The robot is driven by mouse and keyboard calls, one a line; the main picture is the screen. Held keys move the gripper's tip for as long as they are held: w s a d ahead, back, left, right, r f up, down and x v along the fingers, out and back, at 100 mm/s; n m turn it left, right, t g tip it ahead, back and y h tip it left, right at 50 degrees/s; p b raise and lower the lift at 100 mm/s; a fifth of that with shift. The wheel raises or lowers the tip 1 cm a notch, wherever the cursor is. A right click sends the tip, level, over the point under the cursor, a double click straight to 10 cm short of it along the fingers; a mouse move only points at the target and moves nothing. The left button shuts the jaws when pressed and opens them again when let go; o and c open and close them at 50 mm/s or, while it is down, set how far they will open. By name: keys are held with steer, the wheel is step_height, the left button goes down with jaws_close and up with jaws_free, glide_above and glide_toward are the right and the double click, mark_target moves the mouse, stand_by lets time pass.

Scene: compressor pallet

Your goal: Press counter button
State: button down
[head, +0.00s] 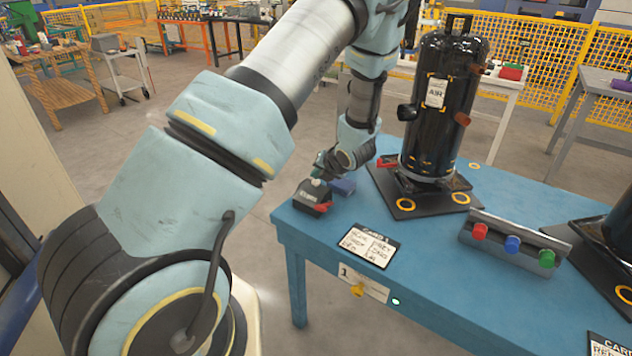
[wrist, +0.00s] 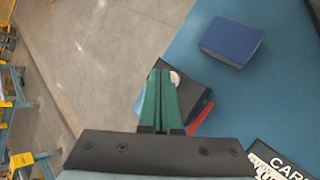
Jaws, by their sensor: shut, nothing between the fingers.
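The counter (head: 311,198) is a small dark box with a red part, at the left corner of the blue table. Its pale round button (head: 316,182) is on top. My gripper (head: 319,164) is shut and empty, pointing down just above the button; whether it touches cannot be told. In the wrist view the green fingertips (wrist: 160,72) lie together beside the button (wrist: 175,78) and in front of the counter (wrist: 192,97), partly hiding it. The red part (wrist: 202,118) shows to the right of the fingers.
A blue block (wrist: 232,42) lies close to the counter. A black compressor (head: 440,110) stands on a dark plate behind. A card (head: 369,246) lies in front. A rack with red, blue and green knobs (head: 512,244) is to the right. Floor lies left of the table (head: 410,285).

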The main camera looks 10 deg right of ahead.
mark_target(317, 184)
steer(key=shift+f+b, duration=0.6)
steer(key=shift+b, duration=0.05)
stand_by(0.5)
steer(key=shift+r, duration=0.15)
steer(key=shift+r+p, duration=0.5)
steer(key=shift+r, duration=0.35)
steer(key=shift+r, duration=0.15)
steer(key=shift+r+p, duration=1.5)
steer(key=shift+r, duration=0.85)
